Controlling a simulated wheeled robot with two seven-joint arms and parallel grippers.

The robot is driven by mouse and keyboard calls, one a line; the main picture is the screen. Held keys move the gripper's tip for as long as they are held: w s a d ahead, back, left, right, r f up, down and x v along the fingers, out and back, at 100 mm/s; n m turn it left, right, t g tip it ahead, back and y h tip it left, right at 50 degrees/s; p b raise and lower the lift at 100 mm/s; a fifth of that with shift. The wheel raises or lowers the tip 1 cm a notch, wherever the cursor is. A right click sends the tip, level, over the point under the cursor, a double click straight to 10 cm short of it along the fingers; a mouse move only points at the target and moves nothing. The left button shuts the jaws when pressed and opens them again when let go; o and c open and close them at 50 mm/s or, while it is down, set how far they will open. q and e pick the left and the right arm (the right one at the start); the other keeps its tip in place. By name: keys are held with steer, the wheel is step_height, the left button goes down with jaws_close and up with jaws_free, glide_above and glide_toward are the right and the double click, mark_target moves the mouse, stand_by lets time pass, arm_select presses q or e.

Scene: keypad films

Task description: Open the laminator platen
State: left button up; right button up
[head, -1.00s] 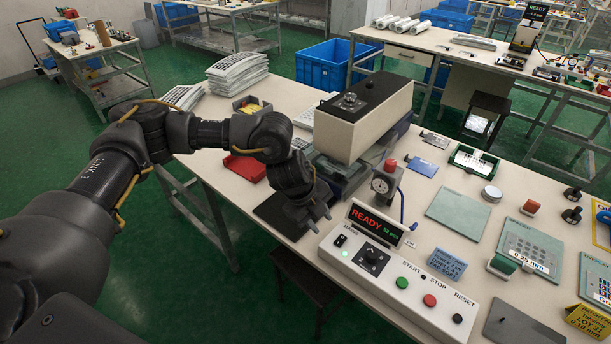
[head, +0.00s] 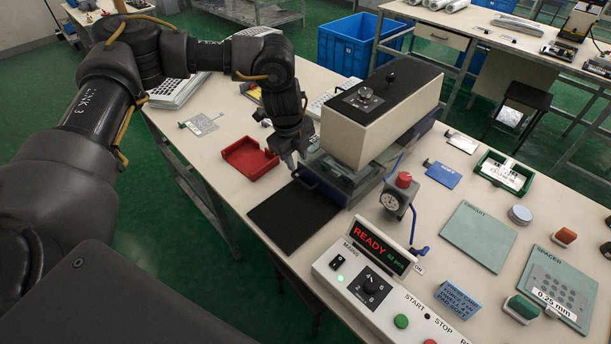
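The laminator (head: 375,125) stands on the bench right of centre, a beige box-shaped head with a black top and a knob. A dark handle (head: 305,181) juts from the base's front left corner. My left gripper (head: 296,166) points down beside that corner, close to the handle. I cannot tell whether it touches the handle or how far its fingers are apart. My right gripper is out of view.
A red tray (head: 250,158) lies left of my gripper, and a black mat (head: 292,217) lies in front of the laminator. A gauge with a red knob (head: 397,192) and the control box reading READY (head: 380,285) stand to the right. Circuit and spacer plates lie farther right.

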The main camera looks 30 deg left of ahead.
mark_target(305, 184)
arm_select(q)
steer(key=f, duration=0.3)
steer(key=w+f+p, duration=0.1)
steer(key=f, duration=0.2)
steer(key=d+f, duration=0.1)
steer(key=f, duration=0.2)
steer(key=shift+w+p, duration=0.35)
steer(key=shift+w+d+f, duration=0.1)
steer(key=shift+d+f, duration=0.05)
steer(key=shift+f, duration=0.55)
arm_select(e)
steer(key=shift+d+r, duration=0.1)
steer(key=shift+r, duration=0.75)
arm_select(q)
steer(key=shift+c, duration=0.3)
jaws_close()
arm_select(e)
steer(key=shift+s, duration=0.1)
